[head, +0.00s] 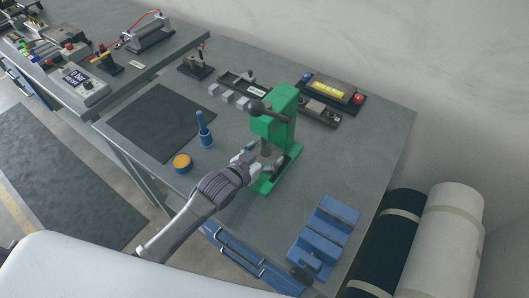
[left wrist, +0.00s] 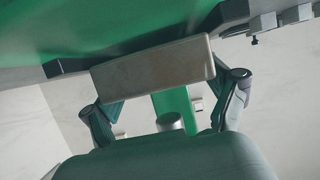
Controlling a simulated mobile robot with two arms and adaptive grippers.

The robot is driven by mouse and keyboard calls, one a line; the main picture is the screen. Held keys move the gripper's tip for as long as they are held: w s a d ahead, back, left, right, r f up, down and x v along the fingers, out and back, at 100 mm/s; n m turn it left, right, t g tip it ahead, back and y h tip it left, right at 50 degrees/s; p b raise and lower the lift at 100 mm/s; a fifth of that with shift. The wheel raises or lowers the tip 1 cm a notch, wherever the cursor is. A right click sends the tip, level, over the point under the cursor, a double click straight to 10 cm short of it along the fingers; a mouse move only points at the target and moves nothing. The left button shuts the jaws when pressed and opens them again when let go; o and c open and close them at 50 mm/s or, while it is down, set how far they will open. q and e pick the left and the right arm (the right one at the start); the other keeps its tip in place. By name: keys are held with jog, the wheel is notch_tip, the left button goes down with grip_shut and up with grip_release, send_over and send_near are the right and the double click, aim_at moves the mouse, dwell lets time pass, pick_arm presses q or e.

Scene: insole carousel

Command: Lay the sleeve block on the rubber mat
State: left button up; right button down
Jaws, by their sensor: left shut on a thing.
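A pale beige block (left wrist: 155,64), which I take for the sleeve block, spans the fingertips of my left gripper in the left wrist view. My left gripper (head: 261,160) is shut on it at the lower front of the green press (head: 283,108) in the head view. The block is hard to make out there, and I cannot tell if it touches the press. The black rubber mat (head: 160,121) lies flat and empty on the grey table, left of the gripper. My right gripper is not in view.
A blue-handled tool (head: 204,133) stands upright at the mat's right edge, with a yellow-topped blue tin (head: 182,162) near it. A blue fixture (head: 325,238) sits at the table's front right. Several grey blocks (head: 228,97) line up behind the mat.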

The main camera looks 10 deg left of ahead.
pick_arm(q)
jog(key=shift+s+f, duration=0.15)
jog(key=shift+f, duration=0.15)
jog(key=o, duration=1.5)
jog(key=shift+s+f, duration=0.1)
jog(key=shift+f, duration=0.2)
jog(key=shift+o, duration=0.4)
jog(key=shift+r, duration=0.15)
